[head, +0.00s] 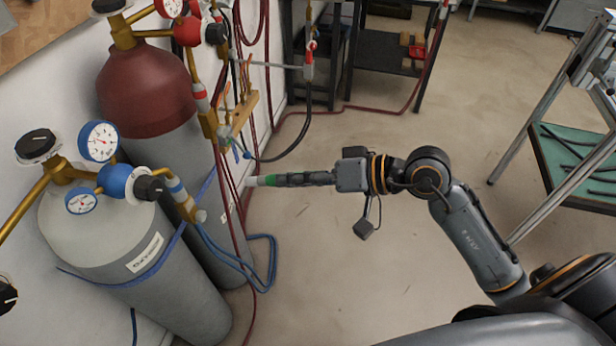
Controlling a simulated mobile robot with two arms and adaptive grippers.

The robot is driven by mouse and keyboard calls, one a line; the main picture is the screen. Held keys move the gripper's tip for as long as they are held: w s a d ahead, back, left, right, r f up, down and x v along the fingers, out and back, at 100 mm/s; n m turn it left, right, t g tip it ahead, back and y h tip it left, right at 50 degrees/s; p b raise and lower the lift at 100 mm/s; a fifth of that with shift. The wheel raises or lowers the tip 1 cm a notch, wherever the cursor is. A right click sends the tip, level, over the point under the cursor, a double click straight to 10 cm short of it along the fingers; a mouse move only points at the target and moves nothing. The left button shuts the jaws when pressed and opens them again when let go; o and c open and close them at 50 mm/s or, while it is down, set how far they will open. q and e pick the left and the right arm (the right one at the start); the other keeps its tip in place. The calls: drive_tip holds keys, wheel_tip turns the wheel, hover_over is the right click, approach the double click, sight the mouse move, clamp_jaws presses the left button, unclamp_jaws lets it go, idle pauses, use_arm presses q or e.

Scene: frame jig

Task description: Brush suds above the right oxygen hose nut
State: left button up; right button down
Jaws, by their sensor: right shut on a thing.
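My right gripper (290,180) reaches in from the right and is shut on a slim brush (265,181). A green band and a pale tip of the brush stick out to the left of the fingers. The tip is near the red hoses and in front of the grey cylinder; I cannot tell whether it touches anything. A blue oxygen hose (216,250) hangs from a brass fitting (186,204) below the blue regulator (117,180), left of the brush. Its nut is too small to make out clearly, and no suds can be made out. My left gripper is not in view.
A grey cylinder (120,240) and a red-topped cylinder (147,90) stand against the wall at left. Brass pipework (237,115) and red hoses (262,60) hang above the brush. A metal-framed table (560,165) stands at right. The floor between is mostly clear.

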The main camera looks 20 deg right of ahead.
drive_tip(key=w+a+f+b, duration=0.3)
drive_tip(key=a+f+b, duration=0.5)
drive_tip(key=a+f, duration=0.2)
drive_tip(key=shift+w+a+f+b, duration=0.15)
drive_tip(key=shift+w+a+b, duration=0.2)
drive_tip(key=shift+a, duration=1)
drive_tip(key=shift+w+a, duration=0.5)
drive_tip(key=shift+a, duration=0.15)
